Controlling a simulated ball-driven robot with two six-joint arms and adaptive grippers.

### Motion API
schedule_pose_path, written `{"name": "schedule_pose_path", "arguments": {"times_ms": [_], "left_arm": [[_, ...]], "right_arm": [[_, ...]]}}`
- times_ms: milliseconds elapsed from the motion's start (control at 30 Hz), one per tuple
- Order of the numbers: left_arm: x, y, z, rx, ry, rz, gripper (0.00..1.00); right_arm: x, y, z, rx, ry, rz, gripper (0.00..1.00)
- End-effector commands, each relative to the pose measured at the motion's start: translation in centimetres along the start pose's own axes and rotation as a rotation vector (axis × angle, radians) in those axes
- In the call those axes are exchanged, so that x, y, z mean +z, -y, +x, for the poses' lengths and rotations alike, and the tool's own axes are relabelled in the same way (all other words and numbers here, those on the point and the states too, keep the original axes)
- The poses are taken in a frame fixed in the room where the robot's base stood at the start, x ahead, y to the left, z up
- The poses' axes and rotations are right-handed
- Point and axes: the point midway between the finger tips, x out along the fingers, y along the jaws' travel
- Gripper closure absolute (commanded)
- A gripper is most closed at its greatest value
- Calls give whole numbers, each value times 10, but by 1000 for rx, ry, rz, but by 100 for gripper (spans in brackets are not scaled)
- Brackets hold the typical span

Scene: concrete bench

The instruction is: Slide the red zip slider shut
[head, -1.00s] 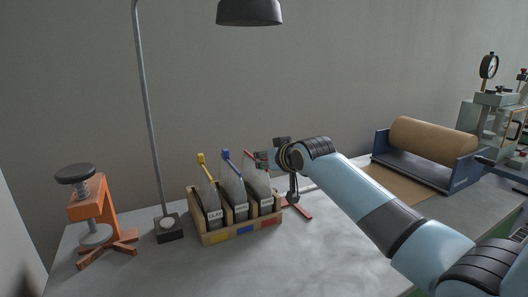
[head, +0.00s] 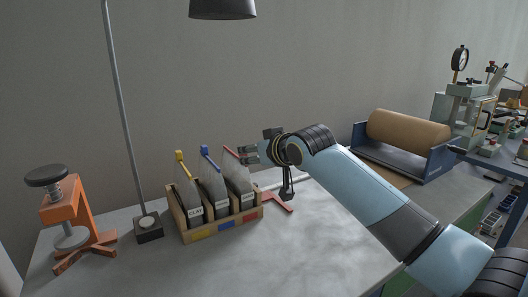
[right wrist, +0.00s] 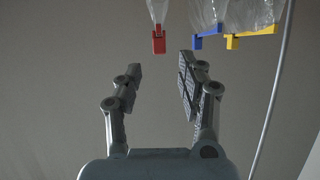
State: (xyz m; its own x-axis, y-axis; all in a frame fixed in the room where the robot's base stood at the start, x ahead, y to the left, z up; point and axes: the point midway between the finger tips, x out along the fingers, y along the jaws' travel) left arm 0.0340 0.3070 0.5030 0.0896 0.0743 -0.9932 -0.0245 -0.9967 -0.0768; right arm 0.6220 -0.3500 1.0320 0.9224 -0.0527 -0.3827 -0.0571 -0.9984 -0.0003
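The red zip slider (head: 231,151) sits at the top of the rightmost clear bag (head: 239,178) in the wooden rack (head: 222,226). In the right wrist view, the red slider (right wrist: 158,42) hangs at the end of its bag, with the picture upside down. My right gripper (head: 246,154) is beside the slider, to its right in the head view. In the right wrist view my right gripper (right wrist: 160,75) is open, its two fingers wide apart. The slider lies beyond the fingertips, between their lines, and nothing is held. My left gripper is not in view.
A blue slider (head: 205,151) and a yellow slider (head: 181,157) top the neighbouring bags. A lamp pole (head: 122,120) and an orange stand (head: 66,215) are at the left. A brown roll (head: 408,131) stands at the right. The front bench is clear.

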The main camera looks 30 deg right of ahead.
Motion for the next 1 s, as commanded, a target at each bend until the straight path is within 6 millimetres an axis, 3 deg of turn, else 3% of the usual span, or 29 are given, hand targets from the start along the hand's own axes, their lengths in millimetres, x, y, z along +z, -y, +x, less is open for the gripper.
{"name": "schedule_pose_path", "arguments": {"times_ms": [100, 333, 1000], "left_arm": [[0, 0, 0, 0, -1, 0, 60], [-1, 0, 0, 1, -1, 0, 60], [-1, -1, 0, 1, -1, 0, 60]], "right_arm": [[1, 0, -27, 0, 0, -5, 61], [0, 0, -58, 1, 0, -2, 61], [0, 0, -62, 0, 0, 0, 61]]}}
